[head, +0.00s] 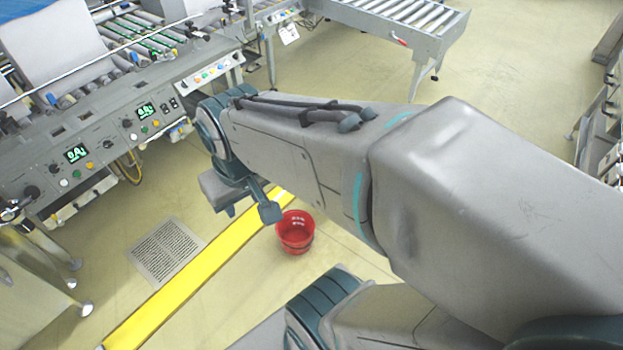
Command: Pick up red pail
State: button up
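The red pail (296,236) stands upright on the floor, just right of the yellow floor stripe, with its open top facing up. My gripper (246,209) is up and to the left of the pail in the head view, at the end of my outstretched arm. Its two teal fingers are spread apart with nothing seen between them. The right fingertip appears close to the pail's upper left rim in the picture, but it looks higher than the pail and apart from it. My arm hides the floor behind the pail.
A grey machine with control panels (120,130) fills the left side. A roller conveyor (400,20) stands at the back. A yellow stripe (190,285) and a floor grate (166,252) lie left of the pail. The floor around the pail is clear.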

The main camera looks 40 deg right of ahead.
aim_at(296, 232)
jog(key=z, duration=1.2)
